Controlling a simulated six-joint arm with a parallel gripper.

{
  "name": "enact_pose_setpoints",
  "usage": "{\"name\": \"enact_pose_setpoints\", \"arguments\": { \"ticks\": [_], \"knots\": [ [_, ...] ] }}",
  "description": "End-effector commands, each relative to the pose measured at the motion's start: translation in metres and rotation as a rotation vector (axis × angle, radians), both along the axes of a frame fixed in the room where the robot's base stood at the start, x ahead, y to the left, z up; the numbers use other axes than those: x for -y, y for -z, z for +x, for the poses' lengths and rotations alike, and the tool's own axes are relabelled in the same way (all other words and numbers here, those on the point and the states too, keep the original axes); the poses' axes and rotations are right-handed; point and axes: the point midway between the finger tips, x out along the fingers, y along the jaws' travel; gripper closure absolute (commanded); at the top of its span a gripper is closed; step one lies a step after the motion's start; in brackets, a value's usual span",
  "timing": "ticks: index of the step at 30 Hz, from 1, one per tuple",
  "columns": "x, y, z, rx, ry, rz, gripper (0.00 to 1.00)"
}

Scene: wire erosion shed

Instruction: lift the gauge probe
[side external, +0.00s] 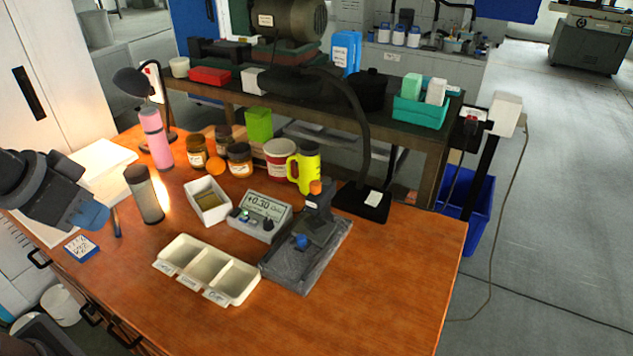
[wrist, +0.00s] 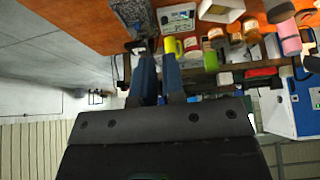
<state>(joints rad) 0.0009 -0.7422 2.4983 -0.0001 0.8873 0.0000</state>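The gauge stand (side external: 307,258) sits on the wooden bench right of centre in the side view, with a dark grey base. Its upright arm has an orange top (side external: 315,187), and a small blue knob (side external: 302,242) sits low over the base; I cannot tell which part is the probe. The gauge readout (side external: 262,212), showing about +0.30, stands just left of it and also shows in the wrist view (wrist: 177,17). My gripper (side external: 92,215) is at the left edge, well away from the stand. In the wrist view its blue fingers (wrist: 159,50) are apart with nothing between them.
A three-compartment tray (side external: 207,270) lies in front of the readout, and a white bin (side external: 208,200) behind it. The bench's front right is clear.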

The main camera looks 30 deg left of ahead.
Motion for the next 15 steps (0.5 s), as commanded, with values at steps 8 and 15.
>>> {"name": "enact_pose_setpoints", "arguments": {
  "ticks": [8, 15],
  "knots": [
    [0.013, 0.008, 0.087, 0.168, 0.039, -0.013, 0.64],
    [0.038, 0.035, 0.187, 0.416, 0.075, -0.035, 0.44]
  ]
}}
